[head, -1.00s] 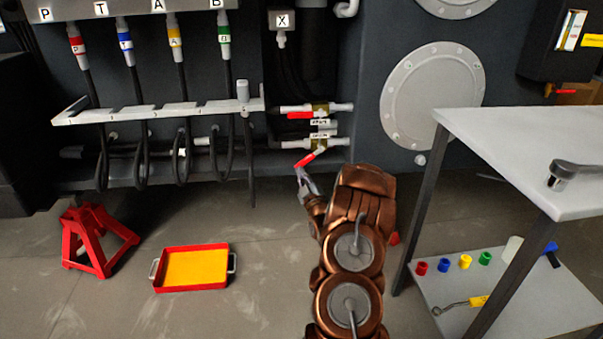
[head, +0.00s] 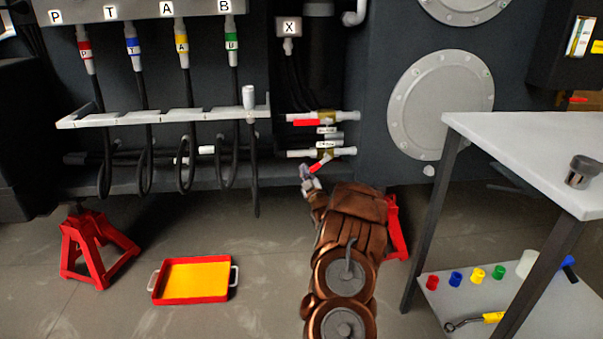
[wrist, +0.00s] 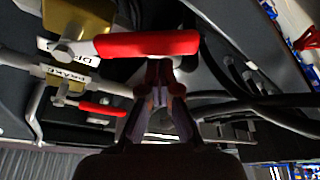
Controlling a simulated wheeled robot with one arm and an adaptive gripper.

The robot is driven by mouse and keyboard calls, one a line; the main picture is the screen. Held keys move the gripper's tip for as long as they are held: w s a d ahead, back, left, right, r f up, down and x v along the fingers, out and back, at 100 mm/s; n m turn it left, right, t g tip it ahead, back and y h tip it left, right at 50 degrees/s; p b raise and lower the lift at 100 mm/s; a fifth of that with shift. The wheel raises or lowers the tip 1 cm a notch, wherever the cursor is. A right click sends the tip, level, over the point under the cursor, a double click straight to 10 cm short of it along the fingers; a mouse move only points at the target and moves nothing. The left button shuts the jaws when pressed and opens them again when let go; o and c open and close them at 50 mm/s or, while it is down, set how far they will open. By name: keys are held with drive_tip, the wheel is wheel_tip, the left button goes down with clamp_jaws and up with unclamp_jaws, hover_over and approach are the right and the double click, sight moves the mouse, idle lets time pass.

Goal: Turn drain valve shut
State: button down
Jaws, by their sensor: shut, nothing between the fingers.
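The drain valve (head: 327,153) is the lower of two brass valves on white pipes, at the centre of the head view. Its red handle (head: 318,165) slants down and left from the body. In the wrist view the large red handle (wrist: 147,43) lies crosswise, beside a brass body (wrist: 78,20) and a partly hidden label starting "DR". My gripper (head: 306,172) is shut and empty at the handle's free end. In the wrist view its fingertips (wrist: 160,72) are just below the handle's right part; I cannot tell whether they touch it.
A second valve with a red handle (head: 306,122) sits just above; its handle lies along the pipe. Hoses (head: 187,165) hang at left. A table (head: 535,150) stands at right. A red tray (head: 193,298) and a red stand (head: 92,250) are on the floor.

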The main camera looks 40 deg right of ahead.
drive_tip(key=shift+s+d+f, duration=0.1)
drive_tip(key=shift+d+f, duration=0.05)
drive_tip(key=shift+f, duration=0.1)
drive_tip(key=shift+p, duration=0.3)
